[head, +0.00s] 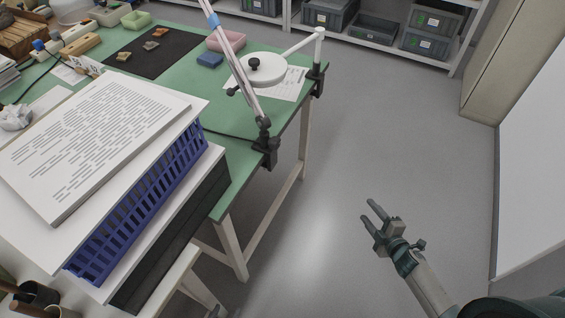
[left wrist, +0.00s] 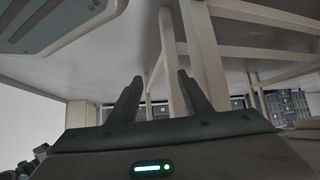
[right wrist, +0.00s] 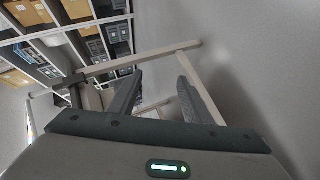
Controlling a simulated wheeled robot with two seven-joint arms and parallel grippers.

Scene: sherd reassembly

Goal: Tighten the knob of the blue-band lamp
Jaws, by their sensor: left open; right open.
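The blue-band lamp (head: 240,75) is clamped to the near right edge of the green table. Its pale arm leans up to the left out of the picture, with a blue band near the top. Dark joint parts (head: 264,123) sit just above its black clamp (head: 268,153); I cannot tell which is the knob. My right gripper (head: 368,211) is open and empty over the floor, right of the table and apart from the lamp. It also shows in the right wrist view (right wrist: 160,76). My left gripper (left wrist: 160,75) shows only in the left wrist view, open and empty, facing table legs.
A second white lamp (head: 320,50) with a round head stands behind on the green table (head: 225,180). A stack with a blue basket (head: 150,200) and printed board (head: 90,140) fills the near left. Shelves with crates (head: 375,28) stand at the back. The right floor is clear.

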